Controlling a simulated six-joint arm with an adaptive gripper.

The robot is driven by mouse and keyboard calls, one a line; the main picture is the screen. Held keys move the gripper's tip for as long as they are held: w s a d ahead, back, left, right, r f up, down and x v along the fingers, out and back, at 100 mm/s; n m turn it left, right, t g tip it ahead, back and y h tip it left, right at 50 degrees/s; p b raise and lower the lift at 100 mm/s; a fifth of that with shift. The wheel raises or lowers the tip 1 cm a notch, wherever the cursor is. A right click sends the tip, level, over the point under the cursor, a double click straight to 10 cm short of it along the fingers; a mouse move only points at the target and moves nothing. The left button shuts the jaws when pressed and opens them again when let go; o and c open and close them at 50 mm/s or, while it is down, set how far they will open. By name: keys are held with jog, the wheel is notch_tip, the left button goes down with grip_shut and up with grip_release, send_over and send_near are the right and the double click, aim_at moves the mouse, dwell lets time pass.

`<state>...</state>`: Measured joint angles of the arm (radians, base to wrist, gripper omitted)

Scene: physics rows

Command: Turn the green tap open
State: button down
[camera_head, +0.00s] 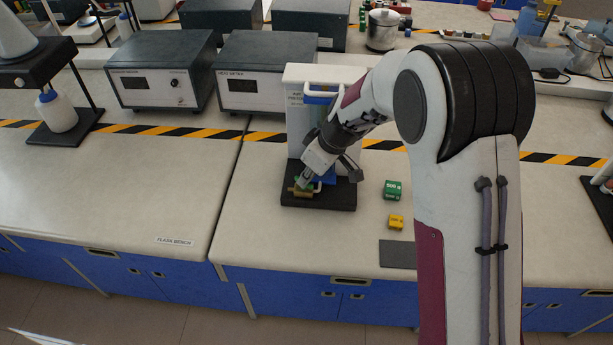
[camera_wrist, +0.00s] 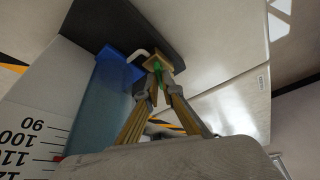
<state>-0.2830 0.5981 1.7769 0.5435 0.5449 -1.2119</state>
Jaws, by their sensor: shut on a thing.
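The green tap (camera_head: 302,183) sits low on the front of a white and blue apparatus on a black base, beside a brass-coloured fitting (camera_head: 300,192). In the wrist view the green tap (camera_wrist: 158,74) shows between the fingertips, with a brass part (camera_wrist: 163,61) just beyond it. My gripper (camera_head: 306,180) reaches down to the tap from the upper right and is shut on it. The gripper (camera_wrist: 159,88) also shows in the wrist view, its two fingers on either side of the green piece. The fingers partly hide the tap, so its exact angle is hard to tell.
The apparatus panel (camera_head: 298,120) stands right behind the tap on its black base (camera_head: 318,201). A green 500 g weight (camera_head: 393,190), a yellow weight (camera_head: 396,222) and a grey mat (camera_head: 398,254) lie to the right. The bench left of the base is clear.

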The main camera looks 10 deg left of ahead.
jog(key=c, duration=2.2)
grip_release()
jog(key=shift+r, duration=0.15)
jog(key=shift+v, duration=5.85)
